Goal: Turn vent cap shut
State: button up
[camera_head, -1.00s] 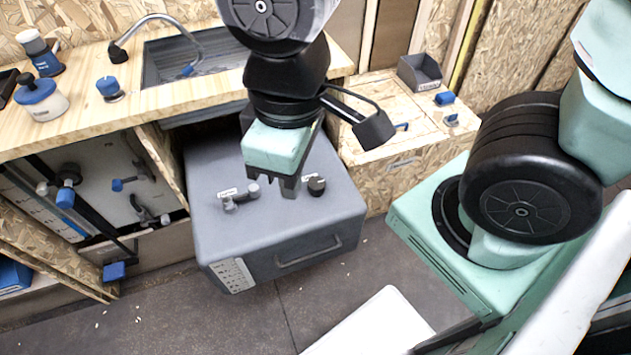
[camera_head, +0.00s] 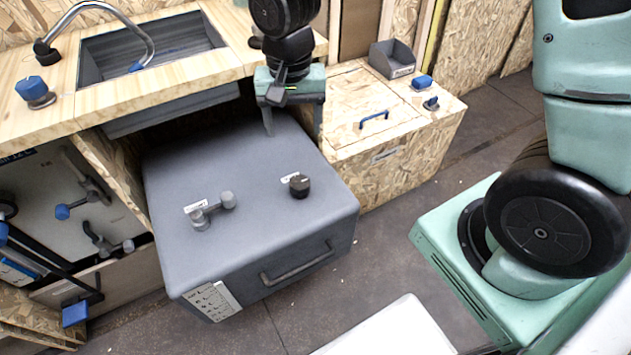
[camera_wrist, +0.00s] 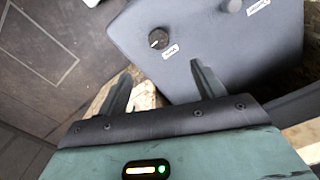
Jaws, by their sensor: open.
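The vent cap, a round dark knob (camera_head: 299,185), stands on top of the grey tank (camera_head: 250,240) beside a small white label. It also shows in the wrist view (camera_wrist: 158,39), just beyond and between my fingertips, with a light mark on its top. My gripper (camera_head: 293,115) is open and empty over the tank's back right edge, behind the cap and apart from it. In the wrist view my two spread fingers (camera_wrist: 161,70) point toward the cap. The label's text is too small to read surely.
A grey lever valve (camera_head: 212,208) sits on the tank left of the cap. The counter with its sink (camera_head: 150,50) and faucet rises behind the tank. A wooden chest (camera_head: 390,125) with a blue handle stands at the right.

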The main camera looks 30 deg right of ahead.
aim_at(300, 182)
jog(key=f, duration=0.6)
jog(key=f+b, duration=0.1)
jog(key=f, duration=0.5)
jog(key=f+b, duration=0.1)
jog(key=f, duration=0.4)
jog(key=shift+w+d+f, duration=0.2)
jog(key=shift+d+f, duration=0.15)
jog(key=shift+f, duration=0.05)
jog(key=c, duration=1)
